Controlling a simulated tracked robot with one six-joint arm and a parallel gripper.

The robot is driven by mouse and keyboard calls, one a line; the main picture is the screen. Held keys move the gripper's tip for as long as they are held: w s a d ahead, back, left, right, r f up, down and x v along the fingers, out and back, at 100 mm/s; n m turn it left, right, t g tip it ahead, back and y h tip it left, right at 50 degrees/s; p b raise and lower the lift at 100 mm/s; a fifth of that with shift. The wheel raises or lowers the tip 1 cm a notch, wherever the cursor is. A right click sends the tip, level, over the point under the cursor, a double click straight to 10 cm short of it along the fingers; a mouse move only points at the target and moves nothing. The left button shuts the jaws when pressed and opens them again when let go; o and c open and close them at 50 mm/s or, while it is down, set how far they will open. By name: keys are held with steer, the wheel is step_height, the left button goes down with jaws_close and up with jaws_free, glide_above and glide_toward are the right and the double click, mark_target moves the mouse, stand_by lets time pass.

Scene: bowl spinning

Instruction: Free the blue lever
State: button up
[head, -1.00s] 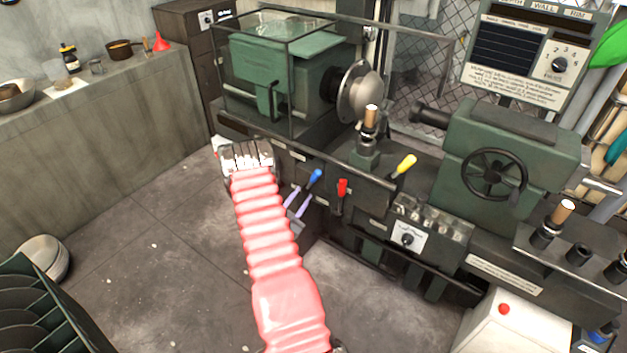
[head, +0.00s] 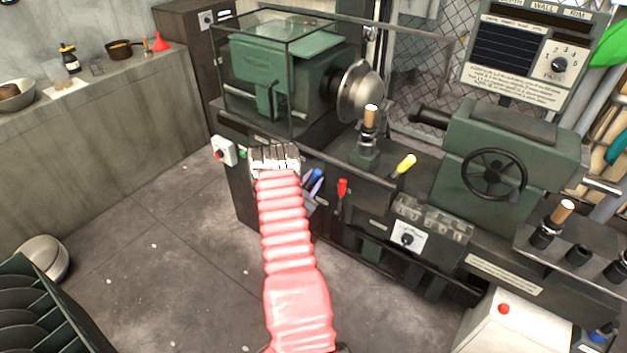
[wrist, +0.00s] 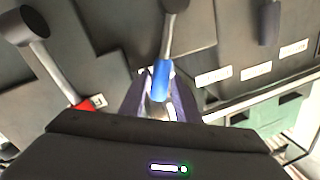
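The blue lever (head: 315,174) stands out from the front of the green and black lathe, left of the red lever (head: 342,187). In the wrist view the blue lever (wrist: 162,78) is near the middle, pointing down the picture on a dark shaft. My gripper (head: 311,184) is at the blue lever, its purple fingers partly hidden by my wrist in the head view. In the wrist view the fingers of my gripper (wrist: 161,88) are apart, with the blue handle showing between them. Whether they touch it cannot be told.
The red lever shows at the lower left of the wrist view (wrist: 82,105). A yellow lever (head: 404,165) is further right on the lathe.

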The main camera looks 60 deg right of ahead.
jaws_close()
